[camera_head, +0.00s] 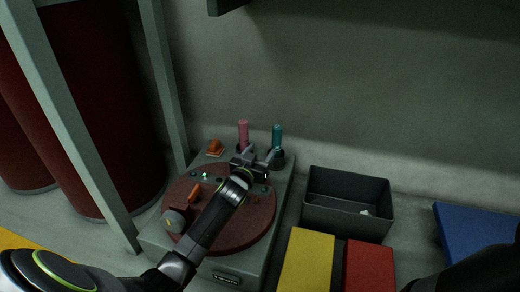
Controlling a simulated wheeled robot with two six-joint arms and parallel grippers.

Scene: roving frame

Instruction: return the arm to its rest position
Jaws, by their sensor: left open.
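My left arm comes in from the lower left and reaches over the dark red round plate (263,222) of a grey console (155,236). My left gripper (262,160) is at the far side of the plate, just in front of a pink-handled lever (243,133) and a teal-handled lever (277,135). It is open; both handles stand upright above it. I cannot tell whether it touches either lever's base. A dark part of my right arm (478,272) shows at the lower right; its gripper is out of view.
An orange switch (214,147) sits at the console's back left; an orange handle (194,193) and a grey knob (174,219) are on the plate. Right of it are a dark open bin (345,220), yellow (307,262), red (370,268) and blue (478,232) blocks. Metal posts (165,85) stand left.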

